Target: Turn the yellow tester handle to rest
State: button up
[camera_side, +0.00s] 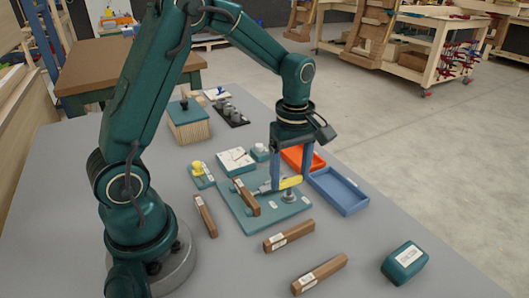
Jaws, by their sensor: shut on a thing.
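The yellow tester handle (289,183) lies roughly level above the green tester plate (238,213). A metal post (289,196) stands under it near the plate's right side. My gripper (290,185) points down with its blue fingers around the yellow handle and is shut on it. The fingers hide part of the handle. A grey rod runs left from the handle toward a brown wooden piece (246,197), which lies tilted on the plate's left part.
Wooden pieces lie left (205,216), in front (289,236) and front right (319,273). A blue tray (338,191) and an orange tray (301,157) stand right and behind. A green box (404,263) sits front right. A yellow knob (198,169) stands left of the plate.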

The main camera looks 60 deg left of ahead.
aim_at(290, 179)
jog(key=m, duration=0.3)
jog(key=shift+m, duration=0.4)
jog(key=m, duration=0.4)
jog(key=shift+m, duration=0.3)
jog(key=m, duration=0.4)
jog(key=shift+m, duration=2.4)
jog(key=o, duration=1.3)
jog(key=shift+r, duration=2.65)
